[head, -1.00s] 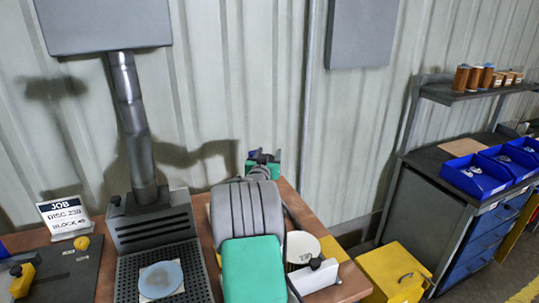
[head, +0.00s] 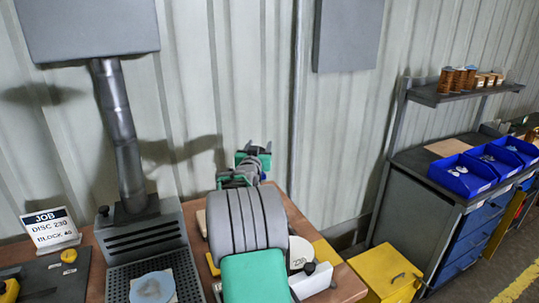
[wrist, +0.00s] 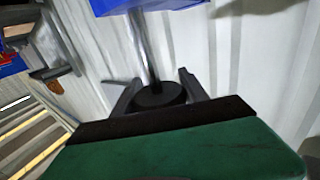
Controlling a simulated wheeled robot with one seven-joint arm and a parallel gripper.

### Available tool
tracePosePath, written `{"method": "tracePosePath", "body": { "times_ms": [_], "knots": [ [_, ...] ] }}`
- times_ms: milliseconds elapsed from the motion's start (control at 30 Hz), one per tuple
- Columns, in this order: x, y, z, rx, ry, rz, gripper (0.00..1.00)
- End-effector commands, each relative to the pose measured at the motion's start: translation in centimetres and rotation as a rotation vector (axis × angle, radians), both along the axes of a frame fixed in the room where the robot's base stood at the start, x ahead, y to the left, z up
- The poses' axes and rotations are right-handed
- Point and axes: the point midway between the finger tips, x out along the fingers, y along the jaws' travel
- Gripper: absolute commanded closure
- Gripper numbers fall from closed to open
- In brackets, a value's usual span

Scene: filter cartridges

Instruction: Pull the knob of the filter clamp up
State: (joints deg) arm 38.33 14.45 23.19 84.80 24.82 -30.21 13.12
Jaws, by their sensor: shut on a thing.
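In the wrist view a round black knob (wrist: 160,95) sits between the two dark fingers of my gripper (wrist: 157,86), which are shut on it. A shiny metal rod (wrist: 146,50) runs from the knob to a blue body (wrist: 150,5) at the top edge. I take these to be parts of the filter clamp; only an edge of the blue body shows. In the head view my gripper (head: 254,157) is small, beyond my grey and green arm, above the far side of the bench. The arm covers much of that spot, and I cannot make out the knob there.
A job sign (head: 50,230) and a vent stand with a pipe (head: 124,135) are left of my arm. A yellow bin (head: 384,272) and a cabinet with blue trays (head: 462,174) stand further right.

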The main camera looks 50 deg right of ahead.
Motion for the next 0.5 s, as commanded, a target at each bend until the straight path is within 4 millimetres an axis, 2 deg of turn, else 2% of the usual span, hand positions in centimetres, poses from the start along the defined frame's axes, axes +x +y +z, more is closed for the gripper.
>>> {"method": "tracePosePath", "body": {
  "times_ms": [133, 167, 400, 500],
  "knots": [
    [-0.23, -0.15, -0.13, 0.001, 0.005, -0.006, 1.0],
    [-0.24, -0.15, -0.16, 0.001, 0.005, -0.006, 0.48],
    [-0.15, -0.09, -0.23, 0.002, 0.005, -0.004, 0.28],
    [-0.14, -0.08, -0.24, 0.002, 0.005, -0.003, 0.27]
  ]
}}
